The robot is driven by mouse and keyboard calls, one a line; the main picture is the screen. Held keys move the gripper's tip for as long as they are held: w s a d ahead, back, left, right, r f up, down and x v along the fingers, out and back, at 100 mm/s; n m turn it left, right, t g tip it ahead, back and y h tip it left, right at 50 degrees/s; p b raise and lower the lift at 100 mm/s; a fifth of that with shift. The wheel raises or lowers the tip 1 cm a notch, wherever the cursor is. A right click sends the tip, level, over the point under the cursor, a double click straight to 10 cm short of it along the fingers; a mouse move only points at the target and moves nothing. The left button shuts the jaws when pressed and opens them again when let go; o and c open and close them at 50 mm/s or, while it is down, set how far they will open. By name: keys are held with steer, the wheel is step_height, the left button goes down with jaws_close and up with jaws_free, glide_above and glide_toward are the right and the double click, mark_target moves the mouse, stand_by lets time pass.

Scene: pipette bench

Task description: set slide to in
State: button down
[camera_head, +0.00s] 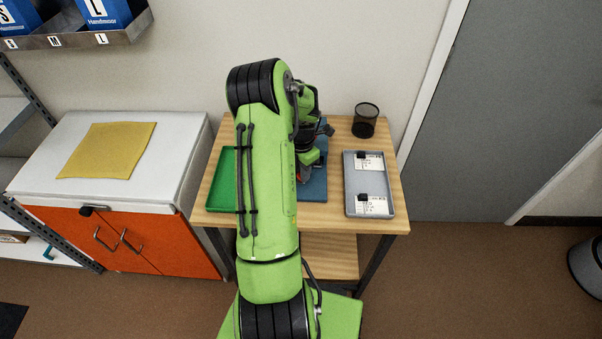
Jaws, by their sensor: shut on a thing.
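My green arm reaches over the wooden table and hides most of what is under it. My gripper (305,172) shows only in part, past the right side of the arm, low over the blue mat (316,186). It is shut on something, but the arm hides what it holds. A small red-orange part shows by the gripper; I cannot tell what it belongs to. I cannot make out a slide or its position in this view.
A green tray (222,183) lies left on the wooden table (336,218). A grey tray (350,198) with white cards and small black pieces lies right. A black mesh cup (365,120) stands at the back right. An orange cabinet (165,245) with a yellow cloth (108,150) stands left.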

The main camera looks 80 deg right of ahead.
steer(key=shift+w+d+r, duration=0.1)
steer(key=shift+d+r, duration=0.05)
steer(key=shift+d, duration=0.05)
steer(key=c, duration=0.9)
jaws_free()
step_height(320, 180, up, 16)
steer(key=p, duration=0.2)
steer(key=shift+f, duration=0.2)
